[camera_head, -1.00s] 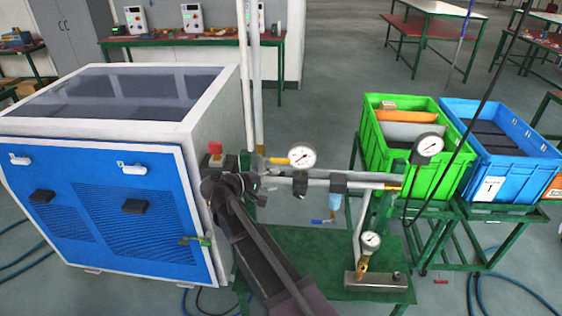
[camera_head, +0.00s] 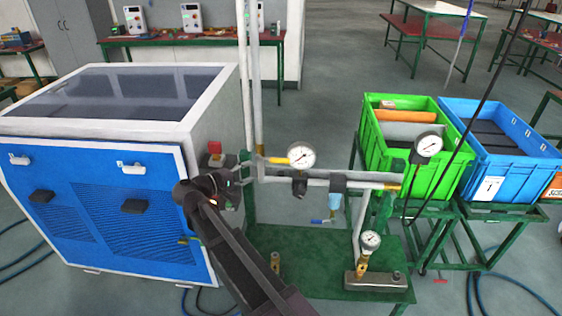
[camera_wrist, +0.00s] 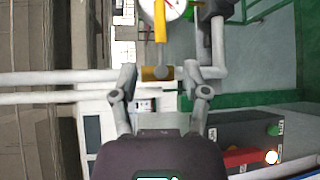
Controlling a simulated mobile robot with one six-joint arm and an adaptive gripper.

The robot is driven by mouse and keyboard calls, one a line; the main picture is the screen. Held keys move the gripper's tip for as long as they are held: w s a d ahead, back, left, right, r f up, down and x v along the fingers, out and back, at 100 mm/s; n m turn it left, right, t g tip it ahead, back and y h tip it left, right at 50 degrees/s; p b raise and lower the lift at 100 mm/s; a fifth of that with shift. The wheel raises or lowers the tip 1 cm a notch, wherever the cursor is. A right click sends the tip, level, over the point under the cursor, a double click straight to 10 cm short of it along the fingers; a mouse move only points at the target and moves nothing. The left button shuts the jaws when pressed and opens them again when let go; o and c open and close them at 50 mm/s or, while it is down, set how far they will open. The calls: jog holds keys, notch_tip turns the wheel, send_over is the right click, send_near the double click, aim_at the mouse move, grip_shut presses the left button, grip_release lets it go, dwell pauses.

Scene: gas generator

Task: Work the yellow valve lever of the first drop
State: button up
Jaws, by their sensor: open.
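The yellow valve lever (camera_head: 279,161) sticks out sideways from the pipework, just left of a round white gauge. In the wrist view the yellow lever (camera_wrist: 160,22) runs from the top edge down to a brass fitting (camera_wrist: 157,73). My gripper (camera_head: 240,167) is left of the lever, close to the upright pipes. In the wrist view my gripper (camera_wrist: 160,72) is open, with one finger on each side of the brass fitting in the picture. I cannot tell whether the fitting lies between the fingertips or beyond them. No contact is visible.
The upright white pipes (camera_head: 255,85) and the blue-fronted cabinet (camera_head: 95,200) stand close to my gripper. A gauge (camera_head: 301,156) is beside the lever. A red button (camera_head: 215,148) is on the cabinet side. Green (camera_head: 378,155) and blue crates (camera_head: 500,186) stand right.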

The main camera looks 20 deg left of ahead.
aim_at(278, 162)
jog(key=b+x, duration=0.1)
jog(key=x, duration=1.2)
jog(key=shift+d+b, duration=0.1)
jog(key=shift+b, duration=0.3)
grip_shut()
